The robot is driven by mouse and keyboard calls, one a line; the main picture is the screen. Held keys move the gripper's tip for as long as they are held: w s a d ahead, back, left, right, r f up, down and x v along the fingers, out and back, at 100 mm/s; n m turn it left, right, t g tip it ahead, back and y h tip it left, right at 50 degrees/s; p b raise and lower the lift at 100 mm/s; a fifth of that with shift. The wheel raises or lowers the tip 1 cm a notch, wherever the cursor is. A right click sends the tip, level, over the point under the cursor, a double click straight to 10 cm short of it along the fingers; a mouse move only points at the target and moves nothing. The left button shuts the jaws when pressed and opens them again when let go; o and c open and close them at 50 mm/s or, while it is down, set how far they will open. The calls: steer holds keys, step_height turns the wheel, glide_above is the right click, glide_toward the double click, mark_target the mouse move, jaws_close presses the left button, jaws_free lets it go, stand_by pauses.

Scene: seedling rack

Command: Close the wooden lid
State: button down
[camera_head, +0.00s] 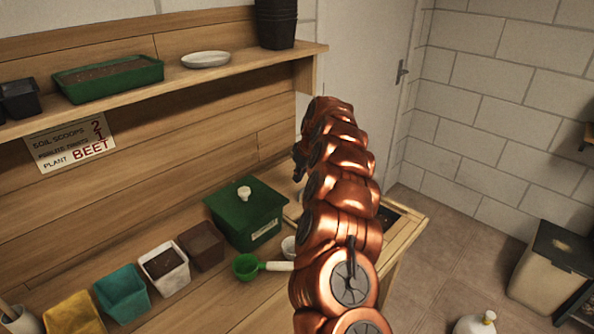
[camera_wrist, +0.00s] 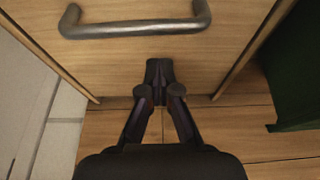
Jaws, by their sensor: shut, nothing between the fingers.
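A wooden panel, which looks like the lid (camera_wrist: 115,59), fills the upper middle of the wrist view. A grey metal bar handle (camera_wrist: 135,29) crosses its upper part. My gripper (camera_wrist: 158,75) is shut and empty below the handle, with its fingertips in front of the panel. I cannot tell whether they touch it. In the head view, a light wooden frame (camera_head: 412,236) with a dark opening (camera_head: 389,214) shows at the bench's right end. My arm hides much of that area, and I cannot make out the lid there.
A green lidded box (camera_head: 240,222) stands left of my arm, beside a green scoop (camera_head: 245,267) and a row of pots (camera_head: 164,268). A shelf (camera_head: 190,83) with a green tray (camera_head: 108,78) runs above. A bin (camera_head: 553,268) stands on the floor at right.

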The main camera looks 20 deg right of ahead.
steer(key=shift+s+d+f+p, duration=0.1)
steer(key=shift+s+d+p, duration=0.1)
steer(key=shift+s, duration=0.3)
steer(key=shift+s+d+p, duration=0.15)
steer(key=shift+s+d, duration=0.05)
steer(key=shift+s, duration=0.25)
steer(key=shift+s+f, duration=0.15)
steer(key=shift+s, duration=0.1)
